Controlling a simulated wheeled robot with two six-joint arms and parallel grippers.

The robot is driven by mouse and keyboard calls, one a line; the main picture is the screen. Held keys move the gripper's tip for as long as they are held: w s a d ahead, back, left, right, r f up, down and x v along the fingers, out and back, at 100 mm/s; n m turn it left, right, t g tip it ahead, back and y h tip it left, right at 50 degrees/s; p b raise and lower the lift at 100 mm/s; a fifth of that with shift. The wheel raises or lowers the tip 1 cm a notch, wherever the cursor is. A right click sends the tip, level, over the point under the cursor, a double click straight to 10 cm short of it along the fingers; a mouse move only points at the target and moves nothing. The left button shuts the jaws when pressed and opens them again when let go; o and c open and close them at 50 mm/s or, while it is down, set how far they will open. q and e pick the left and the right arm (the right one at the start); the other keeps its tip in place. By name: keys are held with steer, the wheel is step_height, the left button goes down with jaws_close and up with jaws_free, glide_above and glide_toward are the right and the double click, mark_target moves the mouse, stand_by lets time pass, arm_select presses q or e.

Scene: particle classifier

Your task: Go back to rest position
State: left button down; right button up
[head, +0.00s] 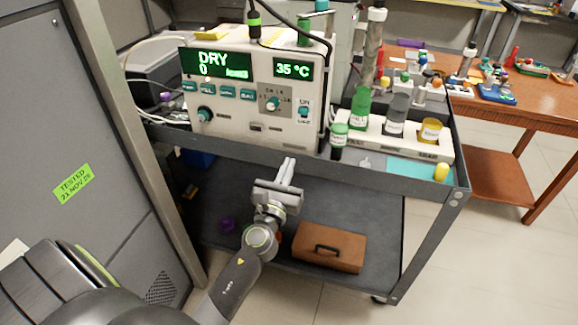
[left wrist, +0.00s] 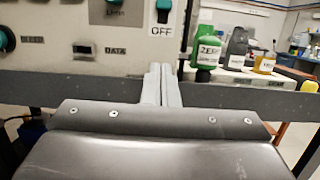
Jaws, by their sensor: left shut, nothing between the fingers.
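My left gripper (head: 287,172) is shut and empty. In the head view it is in front of the cart's upper shelf edge, below the white instrument (head: 240,128). In the left wrist view its two fingers (left wrist: 161,84) lie together, pointing at the instrument's lower front. The instrument's display reads "DRY 0" and "35 °C". My right gripper does not show in either view.
The grey cart (head: 440,190) holds a rack with green, grey and yellow containers (head: 394,125). A brown case (head: 329,247) and a purple object (head: 226,224) lie on its lower shelf. A grey cabinet (head: 60,120) stands close at left. A wooden table (head: 500,105) is at right.

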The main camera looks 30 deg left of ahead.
arm_select(q)
steer(key=shift+f, duration=0.1)
steer(key=s+a+f+n+g+h+p, duration=0.1)
steer(key=s+f+n+g, duration=0.3)
steer(key=f, duration=0.7)
steer(key=s+f+n+g+p, duration=0.1)
steer(key=s+f+n+g, duration=0.15)
steer(key=f+n, duration=0.6)
steer(key=s+a+f+n+g+h+p, duration=0.1)
steer(key=s+f+n+g, duration=0.3)
steer(key=f, duration=0.9)
steer(key=s+f+n+g, duration=0.2)
steer(key=s+f+n, duration=0.3)
steer(key=s, duration=0.7)
steer(key=s+d+f+n+g+h+p, duration=0.1)
steer(key=s+f+n+g, duration=0.2)
steer(key=s, duration=0.9)
steer(key=s+f+n+g+p, duration=0.1)
steer(key=s+f+n+g, duration=0.2)
steer(key=s+f+n, duration=0.6)
steer(key=s, duration=0.3)
steer(key=shift+d+f+h, duration=0.3)
steer(key=shift+d+f, duration=0.05)
steer(key=shift+f, duration=0.05)
steer(key=shift+n+g, duration=0.25)
